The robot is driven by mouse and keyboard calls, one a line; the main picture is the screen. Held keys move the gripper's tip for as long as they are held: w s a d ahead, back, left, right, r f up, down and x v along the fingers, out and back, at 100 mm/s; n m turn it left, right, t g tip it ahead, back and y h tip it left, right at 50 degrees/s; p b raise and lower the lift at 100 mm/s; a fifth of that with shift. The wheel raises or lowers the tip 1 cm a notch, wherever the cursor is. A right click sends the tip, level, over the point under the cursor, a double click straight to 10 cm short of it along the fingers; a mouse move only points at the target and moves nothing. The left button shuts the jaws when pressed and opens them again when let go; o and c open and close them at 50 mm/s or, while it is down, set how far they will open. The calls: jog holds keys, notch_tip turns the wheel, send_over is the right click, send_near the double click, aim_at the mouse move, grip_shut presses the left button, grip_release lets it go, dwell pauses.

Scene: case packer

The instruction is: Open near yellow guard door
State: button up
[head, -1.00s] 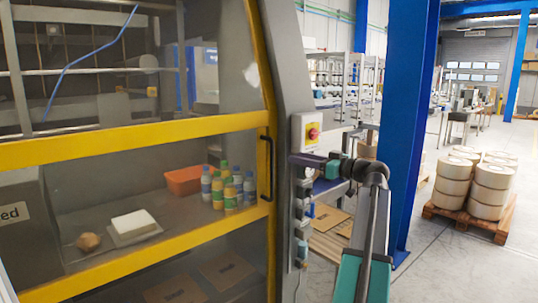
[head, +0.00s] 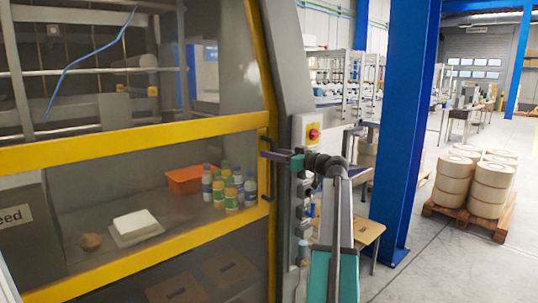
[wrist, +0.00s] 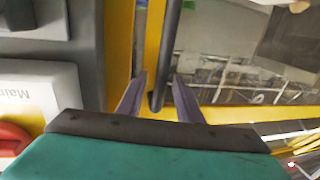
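The yellow guard door (head: 130,140) is a yellow frame with clear panes, and it looks shut. Its upright black handle (head: 266,180) is on its right side. My gripper (head: 270,155) is at the upper part of this handle. In the wrist view, the black handle bar (wrist: 168,50) runs between the two purple-grey fingers of my gripper (wrist: 159,92). The fingers are apart, with a gap visible on at least the right side of the bar. Contact with the bar cannot be told.
Bottles (head: 230,190) and an orange bin (head: 186,180) are behind the pane. A blue column (head: 403,130) stands right of my arm; floor is open beyond.

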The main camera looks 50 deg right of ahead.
jog(key=shift+w, duration=0.15)
grip_shut()
